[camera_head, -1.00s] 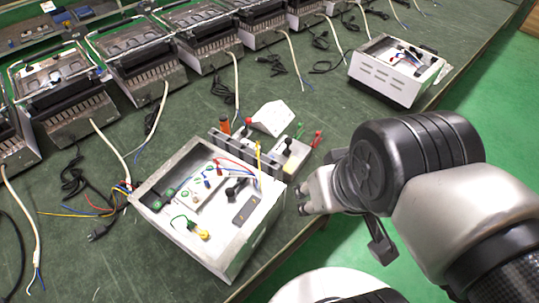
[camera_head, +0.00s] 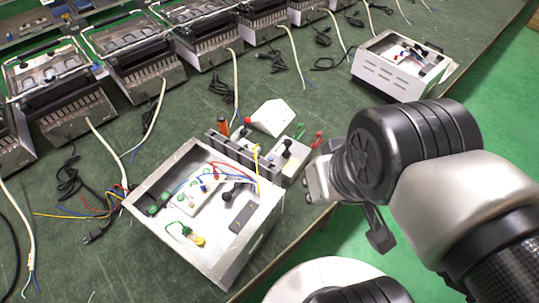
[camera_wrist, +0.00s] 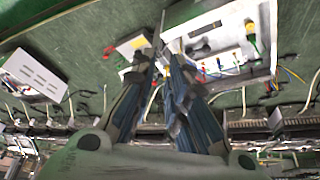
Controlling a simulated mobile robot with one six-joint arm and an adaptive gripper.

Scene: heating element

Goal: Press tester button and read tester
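A small white sloped unit (camera_head: 272,117) with a red button (camera_head: 248,121) at its left stands on the green table, behind the open white box. I take it for the tester, but its face is too small to read. Beside it a grey holder (camera_head: 236,151) carries a black knob and a yellow lead. The open white box (camera_head: 222,262) holds wires and terminals; it also shows in the wrist view (camera_wrist: 250,18). My gripper (camera_head: 309,184) is in the air to the right of the holder, apart from the button. Its fingers (camera_wrist: 165,58) point up the wrist view, seemingly empty; their opening is unclear.
Green and red clips (camera_head: 317,140) lie right of the tester. Another white box (camera_head: 388,78) stands at the back right. A row of heater units (camera_head: 142,82) with loose cables lines the far side. The table edge (camera_head: 290,246) is close to my arm.

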